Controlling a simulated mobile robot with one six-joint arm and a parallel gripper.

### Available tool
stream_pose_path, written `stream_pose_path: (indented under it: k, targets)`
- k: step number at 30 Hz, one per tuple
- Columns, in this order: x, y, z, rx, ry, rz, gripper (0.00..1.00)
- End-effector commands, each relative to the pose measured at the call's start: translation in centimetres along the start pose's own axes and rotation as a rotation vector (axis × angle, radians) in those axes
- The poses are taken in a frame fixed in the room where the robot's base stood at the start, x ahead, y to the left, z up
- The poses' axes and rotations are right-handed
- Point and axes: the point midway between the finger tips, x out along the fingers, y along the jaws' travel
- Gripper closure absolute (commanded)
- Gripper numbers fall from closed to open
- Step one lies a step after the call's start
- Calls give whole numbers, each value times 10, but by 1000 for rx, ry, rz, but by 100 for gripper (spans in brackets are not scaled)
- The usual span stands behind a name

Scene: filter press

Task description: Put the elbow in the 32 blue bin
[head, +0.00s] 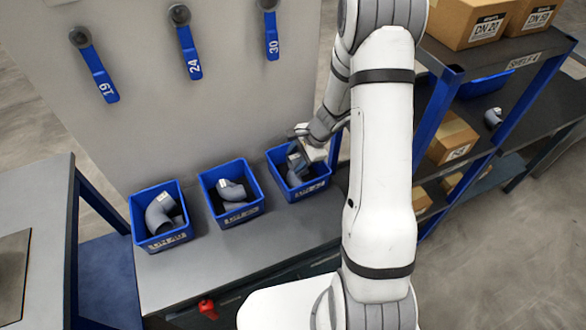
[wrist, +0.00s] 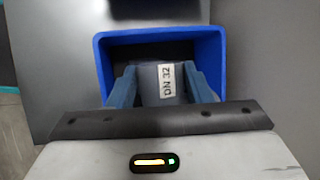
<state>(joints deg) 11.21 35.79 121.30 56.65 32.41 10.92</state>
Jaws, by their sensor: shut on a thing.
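A grey pipe elbow with a white label, which reads as DN 32 upside down, sits between my two fingers in the wrist view (wrist: 146,80). My gripper (wrist: 161,74) is shut on the elbow (head: 294,178), a finger on each side. The elbow and fingertips are inside or just over the rightmost blue bin (head: 318,184); its rim surrounds them in the wrist view (wrist: 104,62). I cannot tell whether the elbow touches the bin floor. The bin's front label is too small to read surely.
Two more blue bins, the middle one (head: 246,213) and the left one (head: 170,240), each hold a grey elbow. The grey panel behind carries blue-handled valves (head: 187,50). A shelf with cardboard boxes (head: 467,22) stands right of my arm.

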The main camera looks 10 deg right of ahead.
Motion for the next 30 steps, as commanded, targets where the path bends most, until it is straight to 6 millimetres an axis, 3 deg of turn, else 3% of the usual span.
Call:
stream_pose_path:
  k: [13, 26, 27, 30]
  targets:
    - [54, 13, -12, -17, -6, 8, 81]
    - [60, 14, -15, -19, -5, 7, 81]
    - [59, 14, -14, -19, -5, 7, 52]
    - [59, 14, -14, -19, -5, 7, 43]
